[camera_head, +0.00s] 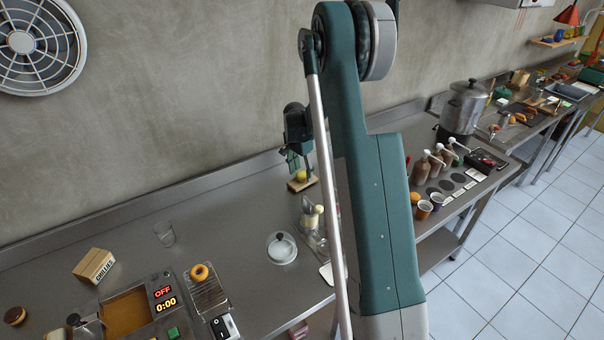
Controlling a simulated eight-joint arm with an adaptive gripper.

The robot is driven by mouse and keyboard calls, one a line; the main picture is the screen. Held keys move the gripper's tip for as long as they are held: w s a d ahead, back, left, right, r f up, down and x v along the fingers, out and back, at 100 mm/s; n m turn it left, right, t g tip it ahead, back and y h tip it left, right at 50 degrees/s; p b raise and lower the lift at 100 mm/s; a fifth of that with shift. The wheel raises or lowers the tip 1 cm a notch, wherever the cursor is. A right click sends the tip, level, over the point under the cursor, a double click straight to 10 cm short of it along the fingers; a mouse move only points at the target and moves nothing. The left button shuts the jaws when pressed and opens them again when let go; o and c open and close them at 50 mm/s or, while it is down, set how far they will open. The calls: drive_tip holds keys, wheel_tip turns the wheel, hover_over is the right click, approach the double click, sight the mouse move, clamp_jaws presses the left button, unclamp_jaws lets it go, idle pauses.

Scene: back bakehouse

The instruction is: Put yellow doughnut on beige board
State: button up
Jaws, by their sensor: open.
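A small beige board (291,186) lies on the steel counter near the wall, left of my arm. A small round yellow thing (300,175), which looks like the yellow doughnut, rests on it; its hole cannot be made out. My gripper (299,163) is open and points down just above this yellow thing, with the fingers partly dark and small in view. I cannot tell whether the fingers touch it. An orange-golden doughnut (200,272) lies on a wire rack (209,294) by the fryer at the front left.
A holder with utensils (311,215) stands close to the board. Sauce pump bottles (421,171) and a large pot (462,107) are right of my arm. Open counter lies left of the board.

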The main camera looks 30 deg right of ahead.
sight(299, 176)
wheel_tip(299, 176, up, 11)
drive_tip(key=a, duration=0.1)
drive_tip(key=shift+s+a, duration=0.15)
drive_tip(key=shift+a, duration=0.05)
drive_tip(key=shift+r, duration=0.15)
idle(0.7)
drive_tip(key=s+a+r+n+t, duration=0.3)
drive_tip(key=s+a+r+n, duration=0.4)
drive_tip(key=s+a+r, duration=1.1)
drive_tip(key=s+a+f+n+t, duration=0.1)
drive_tip(key=s+a+n+t, duration=0.1)
drive_tip(key=s+a+n, duration=0.2)
drive_tip(key=s+a+f+n+t+y, duration=0.1)
drive_tip(key=s+a+n, duration=0.3)
drive_tip(key=s+a, duration=0.7)
drive_tip(key=shift+s+a+n+t, duration=0.2)
drive_tip(key=shift+s+n+t, duration=0.25)
drive_tip(key=shift+s, duration=4)
drive_tip(key=shift+f+b, duration=0.1)
drive_tip(key=shift+b, duration=0.2)
